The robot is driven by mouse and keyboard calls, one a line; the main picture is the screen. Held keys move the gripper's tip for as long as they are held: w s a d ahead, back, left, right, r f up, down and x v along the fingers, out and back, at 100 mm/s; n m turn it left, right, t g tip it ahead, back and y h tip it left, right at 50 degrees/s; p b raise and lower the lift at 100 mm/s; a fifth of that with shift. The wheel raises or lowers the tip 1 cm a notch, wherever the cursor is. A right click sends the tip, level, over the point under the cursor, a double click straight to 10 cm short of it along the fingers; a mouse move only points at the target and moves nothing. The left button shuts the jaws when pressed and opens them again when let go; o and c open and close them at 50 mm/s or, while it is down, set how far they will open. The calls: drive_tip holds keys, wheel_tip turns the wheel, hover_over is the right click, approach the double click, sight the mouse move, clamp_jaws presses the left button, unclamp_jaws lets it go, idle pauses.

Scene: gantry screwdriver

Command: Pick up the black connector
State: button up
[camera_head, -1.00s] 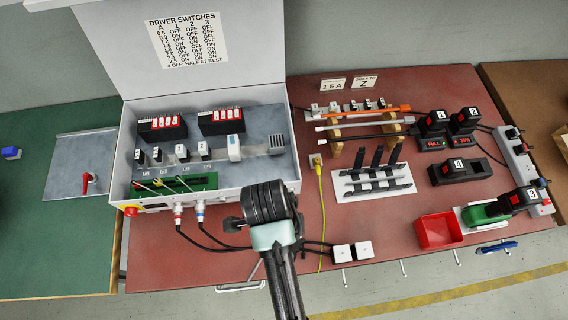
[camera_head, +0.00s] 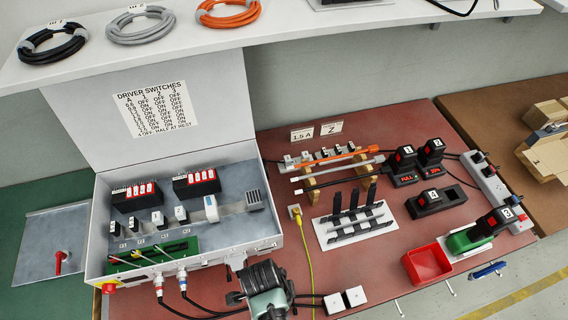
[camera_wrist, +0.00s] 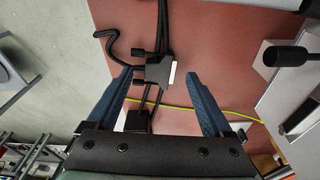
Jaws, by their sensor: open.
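The black connector (camera_wrist: 158,70) shows in the wrist view between the tips of my gripper's blue fingers (camera_wrist: 163,75). It has a pale strip on its right side and black cables running from it. The left fingertip is close to its left side; there is a gap to the right fingertip. My gripper is open, and I cannot tell its height above the connector. In the head view my arm's dark, rounded end (camera_head: 265,283) is at the bottom, in front of the grey box; it hides the fingers and the connector.
The grey driver box (camera_head: 240,225) stands behind my arm. Black cables run from its front along the red table (camera_head: 330,265). A yellow cable (camera_head: 308,255) passes near. A shelf (camera_head: 290,25) with coiled cables is above.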

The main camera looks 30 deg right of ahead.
drive_tip(key=shift+d+f, duration=0.1)
drive_tip(key=shift+f, duration=0.5)
clamp_jaws()
